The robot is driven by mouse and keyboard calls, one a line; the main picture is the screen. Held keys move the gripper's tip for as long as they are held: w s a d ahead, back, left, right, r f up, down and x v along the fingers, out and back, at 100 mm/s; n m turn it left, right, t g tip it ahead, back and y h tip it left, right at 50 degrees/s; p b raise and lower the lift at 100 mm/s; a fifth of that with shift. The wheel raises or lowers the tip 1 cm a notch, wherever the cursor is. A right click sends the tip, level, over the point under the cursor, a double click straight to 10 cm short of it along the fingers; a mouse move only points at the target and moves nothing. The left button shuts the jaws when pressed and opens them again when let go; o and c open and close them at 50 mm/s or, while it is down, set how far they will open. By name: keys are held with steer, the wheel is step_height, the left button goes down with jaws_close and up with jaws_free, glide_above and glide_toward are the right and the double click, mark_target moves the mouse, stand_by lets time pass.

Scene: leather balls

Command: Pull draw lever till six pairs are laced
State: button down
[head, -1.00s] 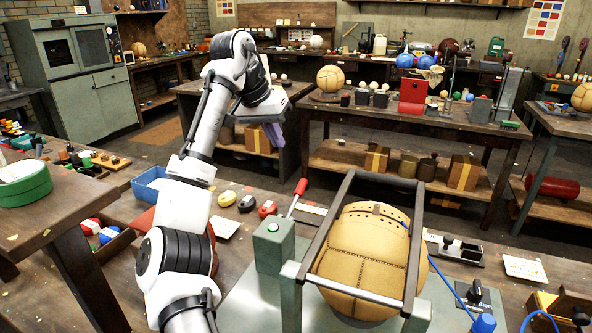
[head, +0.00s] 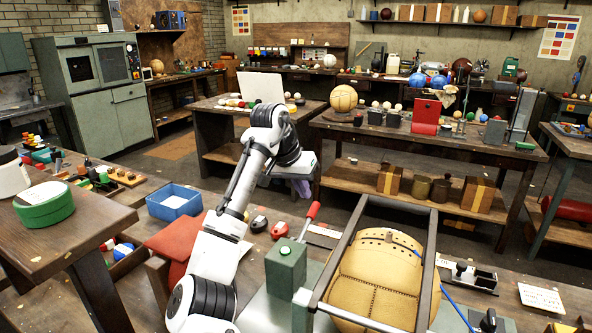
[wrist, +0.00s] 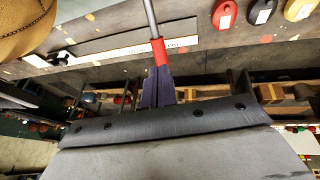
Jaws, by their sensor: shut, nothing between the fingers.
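The draw lever (head: 305,228) is a metal rod with a red grip, rising at a tilt beside a green-grey block (head: 286,268). The tan leather ball (head: 378,275) sits in a dark frame (head: 345,250) on the bench, with a row of holes near its top. My gripper (head: 302,188) is shut and empty, above and behind the lever in the head view and partly hidden by my arm. In the wrist view its dark purple fingers (wrist: 156,88) point at the end of the red grip (wrist: 159,52). I cannot tell whether they touch it.
A blue tray (head: 174,202) and a red cushion-like thing (head: 190,243) lie left of the lever. Small coloured pieces (wrist: 263,8) lie near it on the bench. A blue cord (head: 458,308) runs right of the frame. Another bench (head: 440,140) stands behind.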

mark_target(313, 208)
steer(key=shift+p+x, duration=0.55)
steer(key=shift+x, duration=1.65)
steer(key=shift+d, duration=0.15)
